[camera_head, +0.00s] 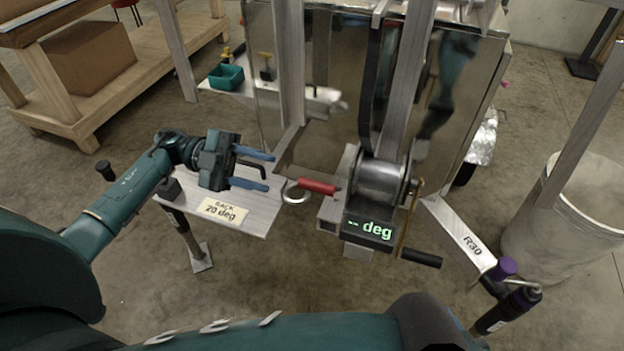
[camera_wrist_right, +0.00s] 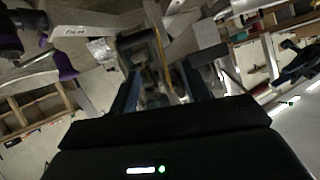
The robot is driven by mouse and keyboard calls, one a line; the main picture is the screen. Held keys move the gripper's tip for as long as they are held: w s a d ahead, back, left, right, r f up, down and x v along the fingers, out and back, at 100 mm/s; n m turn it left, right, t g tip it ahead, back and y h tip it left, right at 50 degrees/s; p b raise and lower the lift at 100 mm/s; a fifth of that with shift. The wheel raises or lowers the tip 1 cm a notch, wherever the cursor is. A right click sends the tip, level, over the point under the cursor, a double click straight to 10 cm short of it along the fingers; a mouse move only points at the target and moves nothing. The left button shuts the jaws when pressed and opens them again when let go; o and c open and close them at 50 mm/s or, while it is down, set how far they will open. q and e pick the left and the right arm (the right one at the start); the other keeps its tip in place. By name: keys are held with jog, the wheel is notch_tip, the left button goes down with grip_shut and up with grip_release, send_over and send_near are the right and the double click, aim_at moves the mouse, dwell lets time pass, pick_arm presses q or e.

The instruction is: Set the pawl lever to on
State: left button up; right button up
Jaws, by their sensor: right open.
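A plate (camera_head: 265,215) labelled "RACK 20 deg" lies below my left gripper. A bar marked R30 (camera_head: 462,238) with a purple knob (camera_head: 504,268) runs to the right. A white bin (camera_head: 570,225) stands far right. A wooden bench (camera_head: 150,50) is at the back left.

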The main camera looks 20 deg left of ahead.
aim_at(328, 190)
pick_arm(q)
jog(key=d, duration=0.3)
jog(key=d+p, duration=0.1)
jog(key=d, duration=0.7)
jog(key=shift+s+p, duration=0.25)
jog(key=shift+p, duration=0.15)
jog(key=shift+c, duration=0.4)
grip_shut()
